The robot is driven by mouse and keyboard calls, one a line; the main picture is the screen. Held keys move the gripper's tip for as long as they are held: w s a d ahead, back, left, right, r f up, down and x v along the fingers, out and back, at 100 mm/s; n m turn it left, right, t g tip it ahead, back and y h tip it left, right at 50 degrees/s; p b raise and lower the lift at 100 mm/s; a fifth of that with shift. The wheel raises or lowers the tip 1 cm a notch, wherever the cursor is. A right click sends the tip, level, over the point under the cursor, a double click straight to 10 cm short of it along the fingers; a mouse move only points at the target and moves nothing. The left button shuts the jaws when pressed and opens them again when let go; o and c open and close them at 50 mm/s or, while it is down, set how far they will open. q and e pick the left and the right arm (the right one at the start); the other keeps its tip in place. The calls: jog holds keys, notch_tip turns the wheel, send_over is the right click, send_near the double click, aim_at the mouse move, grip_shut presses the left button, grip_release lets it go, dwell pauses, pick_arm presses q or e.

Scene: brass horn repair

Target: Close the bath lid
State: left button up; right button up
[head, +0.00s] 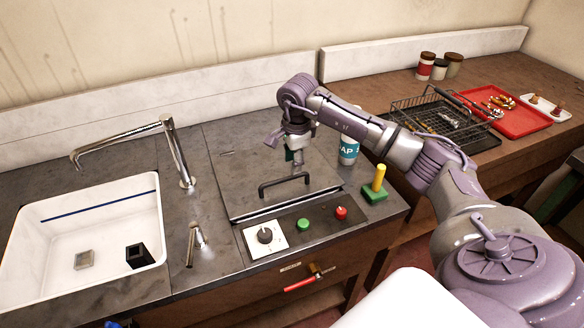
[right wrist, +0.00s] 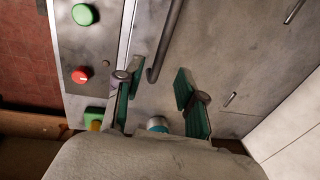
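The bath lid (head: 245,187) is a grey metal plate in the counter, with a dark bar handle (head: 284,183) near its front edge. It looks flat or nearly so; a thin dark line and pale strip run along its front edge. In the right wrist view the lid (right wrist: 235,60) fills much of the picture, and the handle (right wrist: 165,45) shows between the finger lines. My right gripper (head: 294,153) hangs over the lid, behind the handle. In the wrist view its green-padded fingers (right wrist: 157,92) are apart with nothing held. My left gripper is out of view.
A panel with a knob (head: 265,235), green button (head: 303,224) and red button (head: 341,212) lies in front of the lid. A labelled cup (head: 349,150) and yellow-handled green block (head: 375,190) stand right. A sink (head: 85,222) is left; a wire basket (head: 440,118) is right.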

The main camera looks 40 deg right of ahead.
aim_at(292, 177)
jog(key=shift+w+d+f+p, duration=0.1)
jog(key=shift+w+f+p, duration=0.15)
jog(key=shift+f, duration=1.05)
jog(key=shift+w+f+p, duration=0.15)
jog(key=shift+f+p, duration=0.1)
jog(key=shift+f, duration=1.05)
grip_shut()
